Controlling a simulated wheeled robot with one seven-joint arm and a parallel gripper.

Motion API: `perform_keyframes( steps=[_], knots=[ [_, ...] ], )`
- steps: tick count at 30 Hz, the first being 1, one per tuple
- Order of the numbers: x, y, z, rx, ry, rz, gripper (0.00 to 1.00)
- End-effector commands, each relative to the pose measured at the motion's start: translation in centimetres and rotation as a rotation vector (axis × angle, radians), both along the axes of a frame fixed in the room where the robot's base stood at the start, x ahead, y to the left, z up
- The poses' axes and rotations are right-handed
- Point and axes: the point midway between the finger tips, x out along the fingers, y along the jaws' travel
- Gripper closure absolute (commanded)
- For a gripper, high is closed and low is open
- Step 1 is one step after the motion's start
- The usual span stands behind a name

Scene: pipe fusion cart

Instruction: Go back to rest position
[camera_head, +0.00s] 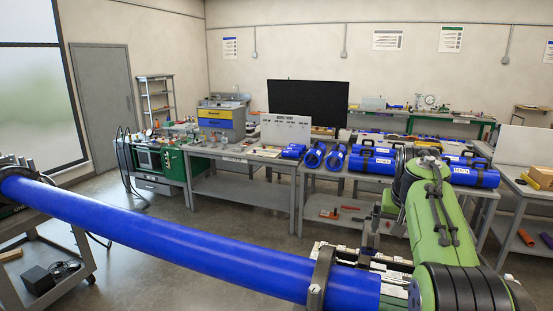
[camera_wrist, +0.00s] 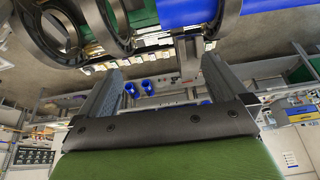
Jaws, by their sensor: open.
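My gripper (camera_wrist: 160,70) shows in the wrist view with its two dark fingers spread apart and nothing between them. A long blue pipe (camera_head: 190,234) runs across the head view from the left edge to the lower right. A dark clamp ring (camera_head: 320,276) goes around it near its right end. In the wrist view, a blue pipe (camera_wrist: 185,10) and several dark clamp rings (camera_wrist: 105,25) lie beyond the fingertips, and no contact is visible. My green arm bends at the right of the head view and hides part of the fusion machine there.
A grey workbench (camera_head: 240,190) stands behind the pipe, with blue fittings (camera_head: 378,160) on its right part. A black screen (camera_head: 308,103) stands at the back. A grey cart (camera_head: 45,285) is at the lower left. Open floor (camera_head: 225,223) shows between pipe and benches.

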Motion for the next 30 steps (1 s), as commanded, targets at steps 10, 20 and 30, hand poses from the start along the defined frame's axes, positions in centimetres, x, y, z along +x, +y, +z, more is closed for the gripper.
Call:
perform_keyframes(
  steps=[10, 20, 30],
  knots=[
    [-2.8, 1.7, 0.6, 0.001, -0.009, 0.035, 0.00],
    [-10.6, 5.6, 0.3, 0.003, -0.034, 0.122, 0.00],
    [-28.6, 11.9, -9.8, -0.012, -0.083, 0.313, 0.00]
  ],
)
